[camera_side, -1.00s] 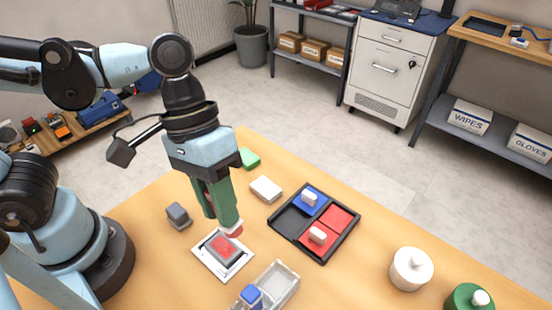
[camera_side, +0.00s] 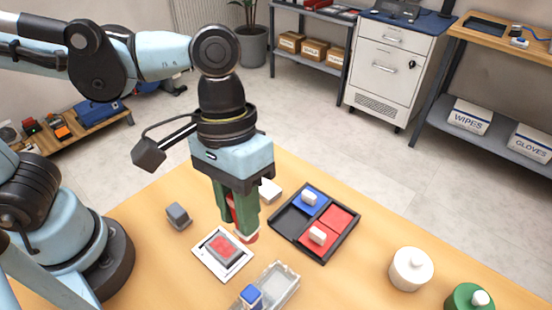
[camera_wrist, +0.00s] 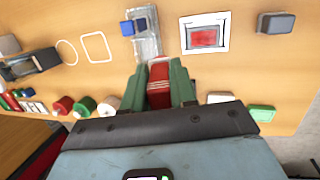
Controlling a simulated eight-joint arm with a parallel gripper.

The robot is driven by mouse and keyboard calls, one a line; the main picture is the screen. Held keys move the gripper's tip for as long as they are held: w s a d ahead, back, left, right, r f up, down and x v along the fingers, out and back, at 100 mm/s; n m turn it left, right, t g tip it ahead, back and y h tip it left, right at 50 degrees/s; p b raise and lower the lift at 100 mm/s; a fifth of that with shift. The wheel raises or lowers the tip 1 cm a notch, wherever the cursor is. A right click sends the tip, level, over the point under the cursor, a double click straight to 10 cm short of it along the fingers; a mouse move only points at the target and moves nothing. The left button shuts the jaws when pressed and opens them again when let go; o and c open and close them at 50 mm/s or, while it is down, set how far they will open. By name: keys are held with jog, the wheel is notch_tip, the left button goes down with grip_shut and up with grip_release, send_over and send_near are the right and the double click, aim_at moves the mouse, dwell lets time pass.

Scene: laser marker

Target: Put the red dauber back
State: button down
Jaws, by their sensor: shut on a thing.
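My gripper (camera_side: 240,222) has green fingers and is shut on the red dauber. The red body of the dauber (camera_wrist: 158,85) shows between the fingers in the wrist view. Its red lower end (camera_side: 250,239) shows below the fingertips in the side view, just right of the white card (camera_side: 204,258). On that card sits a grey block with a red top face (camera_side: 222,246). A jar with a red body (camera_wrist: 62,105) stands at the left in the wrist view. Whether the dauber touches the table I cannot tell.
A black tray (camera_side: 325,259) with blue and red pads lies right of my gripper. A clear tray (camera_side: 283,283) with a blue block is in front. White (camera_side: 411,270) and green (camera_side: 467,299) jars stand at right. A grey block (camera_side: 178,216) is at left.

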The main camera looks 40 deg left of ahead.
jog(key=d+y, duration=0.2)
jog(key=d, duration=0.4)
jog(key=shift+d+f, duration=0.1)
jog(key=shift+f, duration=5.05)
jog(key=shift+f, duration=0.1)
jog(key=c, duration=0.9)
grip_release()
notch_tip(320, 180, up, 12)
jog(key=w, duration=0.2)
jog(key=w+a+t, duration=0.2)
jog(key=a+t, duration=0.1)
jog(key=a, duration=0.6)
jog(key=w+a+f+t, duration=0.1)
jog(key=w+a+t, duration=0.2)
jog(key=a, duration=0.6)
jog(key=w+a+t, duration=0.2)
jog(key=a+t, duration=0.1)
jog(key=a, duration=0.6)
jog(key=shift+w+f, duration=0.4)
